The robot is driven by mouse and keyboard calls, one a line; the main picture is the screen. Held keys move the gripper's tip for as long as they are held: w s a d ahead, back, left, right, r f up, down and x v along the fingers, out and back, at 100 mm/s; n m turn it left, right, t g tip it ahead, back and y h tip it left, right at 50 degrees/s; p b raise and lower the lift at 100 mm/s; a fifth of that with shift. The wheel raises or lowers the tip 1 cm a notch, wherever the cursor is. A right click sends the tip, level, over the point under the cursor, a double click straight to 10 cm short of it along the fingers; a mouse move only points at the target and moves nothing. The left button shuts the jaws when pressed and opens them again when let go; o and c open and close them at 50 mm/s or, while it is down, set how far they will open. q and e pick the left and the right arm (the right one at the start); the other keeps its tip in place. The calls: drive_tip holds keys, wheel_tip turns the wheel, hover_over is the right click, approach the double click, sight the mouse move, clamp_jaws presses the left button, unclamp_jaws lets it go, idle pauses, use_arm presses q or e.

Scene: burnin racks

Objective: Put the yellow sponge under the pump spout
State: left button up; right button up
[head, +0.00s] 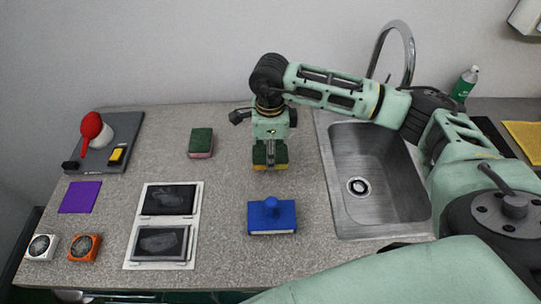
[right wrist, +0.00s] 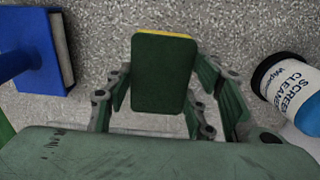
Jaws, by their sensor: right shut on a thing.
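The yellow sponge (head: 270,154) has a dark green top and a yellow lower layer. My right gripper (head: 270,148) is shut on it, at or just above the counter near the middle; I cannot tell whether it touches. In the right wrist view the sponge (right wrist: 164,73) sits between the fingers, its green face toward the camera and a yellow edge at the top. A bottle labelled screen cleaner (right wrist: 289,92) stands beside the gripper in the right wrist view. My left gripper is not in view.
A blue block with a knob (head: 272,218) lies in front of the gripper. A green-topped pink sponge (head: 201,143) lies to the left. The sink (head: 375,220) is at the right, with a green bottle (head: 465,85) behind.

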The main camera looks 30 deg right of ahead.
wheel_tip(320, 180, down, 2)
drive_tip(key=shift+s+f+p, duration=0.15)
drive_tip(key=shift+f+p, duration=0.05)
drive_tip(key=shift+p, duration=0.25)
drive_tip(key=shift+f, duration=0.45)
drive_tip(key=shift+f, duration=0.15)
drive_tip(key=o, duration=0.7)
